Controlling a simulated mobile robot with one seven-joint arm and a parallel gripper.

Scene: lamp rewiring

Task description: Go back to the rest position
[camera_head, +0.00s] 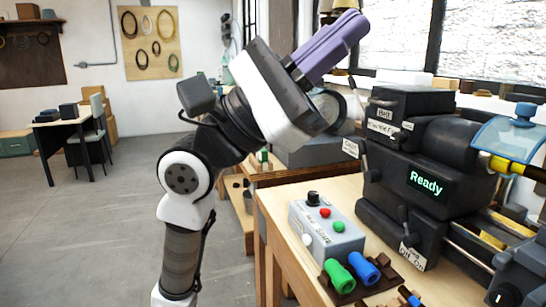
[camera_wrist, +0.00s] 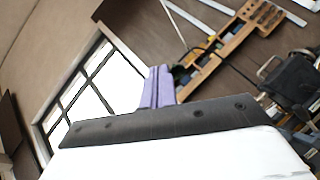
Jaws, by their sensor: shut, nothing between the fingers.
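My gripper (camera_head: 328,47) is raised high in the head view, with its purple fingers pointing up and to the right. The fingers are together and hold nothing. In the wrist view the same purple fingers (camera_wrist: 158,88) show closed beyond a dark plate. My white and black arm rises from the lower left and bends at the elbow. The gripper is well above the workbench and touches nothing that I can see.
A wooden workbench (camera_head: 268,205) carries a grey control box (camera_head: 325,232) with buttons, green (camera_head: 340,276) and blue (camera_head: 364,268) cylinders, and a black machine (camera_head: 405,190) showing "Ready". The machine stands right of my arm. Open floor (camera_head: 75,235) lies at left.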

